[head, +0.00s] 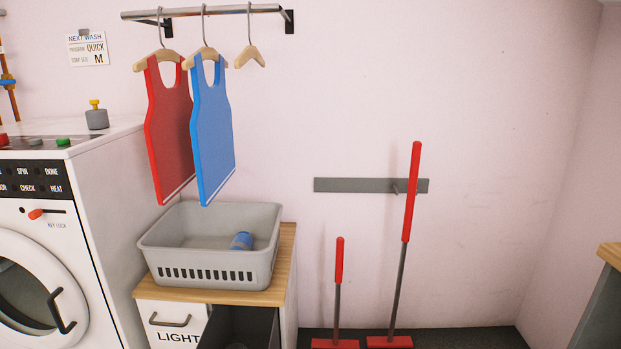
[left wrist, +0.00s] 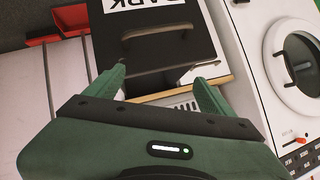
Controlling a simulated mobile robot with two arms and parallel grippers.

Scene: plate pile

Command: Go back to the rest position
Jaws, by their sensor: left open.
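My left gripper (left wrist: 160,76) shows in the left wrist view with its two green fingers spread apart and nothing between them. Beyond the fingers is a black drawer front (left wrist: 190,48) with a bar handle and a partly cut-off white label reading "ARK". Neither gripper shows in the head view, and my right gripper is in no view.
A grey basket (head: 187,276) holding a blue item (head: 242,241) stands on a wood-topped cabinet (head: 262,297). The white washer (head: 110,190) is at left. Red and blue tank tops hang above. Two red-handled tools (head: 338,262) (head: 411,190) stand by the wall.

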